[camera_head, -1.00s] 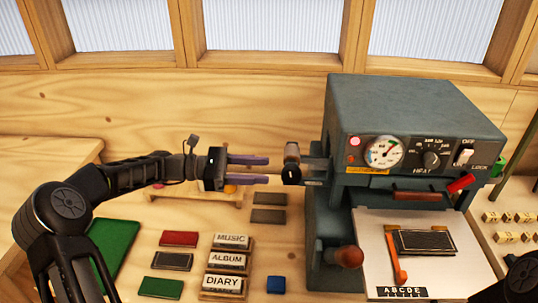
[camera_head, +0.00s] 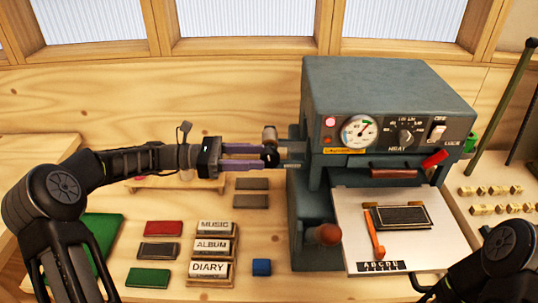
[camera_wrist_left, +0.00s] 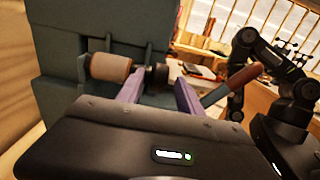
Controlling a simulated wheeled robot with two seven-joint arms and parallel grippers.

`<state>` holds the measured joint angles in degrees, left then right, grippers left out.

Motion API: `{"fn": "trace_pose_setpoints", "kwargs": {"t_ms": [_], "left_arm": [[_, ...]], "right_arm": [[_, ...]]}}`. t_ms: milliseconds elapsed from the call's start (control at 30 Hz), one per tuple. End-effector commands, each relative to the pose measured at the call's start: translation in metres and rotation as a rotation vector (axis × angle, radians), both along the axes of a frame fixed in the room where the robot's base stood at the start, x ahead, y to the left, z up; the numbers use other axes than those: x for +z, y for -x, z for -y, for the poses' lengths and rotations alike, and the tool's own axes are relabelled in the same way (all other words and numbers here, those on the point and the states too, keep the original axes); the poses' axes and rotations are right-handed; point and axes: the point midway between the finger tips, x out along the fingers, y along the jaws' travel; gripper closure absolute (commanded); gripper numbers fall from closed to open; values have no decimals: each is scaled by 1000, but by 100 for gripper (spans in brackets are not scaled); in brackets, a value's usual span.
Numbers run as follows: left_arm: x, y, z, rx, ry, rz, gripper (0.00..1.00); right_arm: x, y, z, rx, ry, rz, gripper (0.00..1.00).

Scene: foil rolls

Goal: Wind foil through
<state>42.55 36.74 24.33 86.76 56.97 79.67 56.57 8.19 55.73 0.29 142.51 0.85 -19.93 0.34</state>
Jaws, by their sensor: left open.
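The grey foil machine (camera_head: 385,85) stands at the right of the bench in the head view. A brown roll (camera_head: 270,134) with a black knob (camera_head: 269,154) sticks out from its left side. The roll also shows in the left wrist view (camera_wrist_left: 110,67), and so does the knob (camera_wrist_left: 158,77). My left gripper (camera_head: 261,157) is open, its two purple fingers level and pointing right. Their tips lie above and below the black knob in the head view; I cannot tell whether they touch it. My right arm shows at the lower right, its gripper out of frame.
A brown-knobbed lever (camera_head: 327,235) juts from the machine's front. A white plate (camera_head: 352,206) holds a dark block (camera_head: 402,216) and an orange strip (camera_head: 376,235). Labelled boxes (camera_head: 212,246) and coloured blocks lie at left. Brass letter pieces (camera_head: 488,190) lie at right.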

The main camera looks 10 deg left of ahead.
Motion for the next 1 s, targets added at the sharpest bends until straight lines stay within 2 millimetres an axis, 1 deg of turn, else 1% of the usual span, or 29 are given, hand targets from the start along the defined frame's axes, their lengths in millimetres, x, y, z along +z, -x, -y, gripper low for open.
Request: {"fn": "trace_pose_setpoints", "kwargs": {"t_ms": [33, 100, 233, 367, 600, 1000], "left_arm": [[3, -2, 10, -3, 0, -2, 56], [3, -4, 20, -3, 1, -1, 56], [2, -8, 34, 0, 1, -2, 56], [1, -10, 39, 0, 1, 0, 56], [0, -10, 40, 1, 0, 0, 57], [0, -10, 39, 1, 0, 0, 90]], "right_arm": [[6, 0, 0, 0, 1, -1, 100], [9, 0, 1, 0, 2, -3, 100], [13, 0, 1, 0, 3, -5, 100], [13, 0, 2, 0, 3, -6, 100], [13, 0, 2, 0, 3, -6, 100], [13, 0, 2, 0, 3, -5, 100]]}}
